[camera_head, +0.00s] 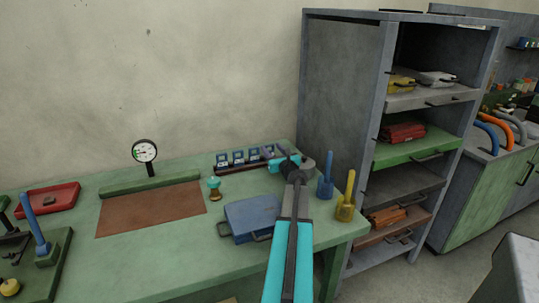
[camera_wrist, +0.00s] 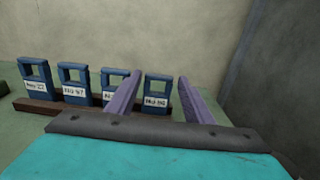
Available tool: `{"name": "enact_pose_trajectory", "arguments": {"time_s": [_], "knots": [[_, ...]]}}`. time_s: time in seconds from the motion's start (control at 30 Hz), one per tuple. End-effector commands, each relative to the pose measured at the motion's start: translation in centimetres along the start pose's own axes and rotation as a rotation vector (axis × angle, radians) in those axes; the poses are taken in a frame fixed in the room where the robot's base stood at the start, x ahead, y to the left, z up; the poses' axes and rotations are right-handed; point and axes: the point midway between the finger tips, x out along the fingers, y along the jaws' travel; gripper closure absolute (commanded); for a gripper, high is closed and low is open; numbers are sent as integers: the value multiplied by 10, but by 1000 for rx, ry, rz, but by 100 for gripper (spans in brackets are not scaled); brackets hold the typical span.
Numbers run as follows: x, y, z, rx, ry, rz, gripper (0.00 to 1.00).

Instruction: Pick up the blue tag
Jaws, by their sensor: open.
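Several blue tags with white labels stand upright in a row on a brown rack (camera_wrist: 38,107). In the wrist view the rightmost blue tag (camera_wrist: 157,93) lies between my gripper's purple fingers, seemingly beyond them; I cannot tell whether they reach around it. My gripper (camera_wrist: 160,76) is open and holds nothing. Its left finger partly covers the neighbouring blue tag (camera_wrist: 109,80). Two more, a blue tag (camera_wrist: 75,84) and the leftmost blue tag (camera_wrist: 35,82), stand clear to the left. In the head view my gripper (camera_head: 275,153) is at the rack's right end.
A blue case (camera_head: 252,219) lies on the green bench in front of the rack. A blue holder (camera_head: 325,188) and a yellow holder (camera_head: 345,209) stand right of my arm. A brass-and-teal stamp (camera_head: 214,188) stands left. A grey shelf unit (camera_head: 341,87) rises at right.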

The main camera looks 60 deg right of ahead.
Motion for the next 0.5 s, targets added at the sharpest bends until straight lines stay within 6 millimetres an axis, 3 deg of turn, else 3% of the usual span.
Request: {"name": "enact_pose_trajectory", "arguments": {"time_s": [0.3,0.5], "knots": [[29,1,0,1,0,2,53],[34,1,0,1,0,1,53]]}}
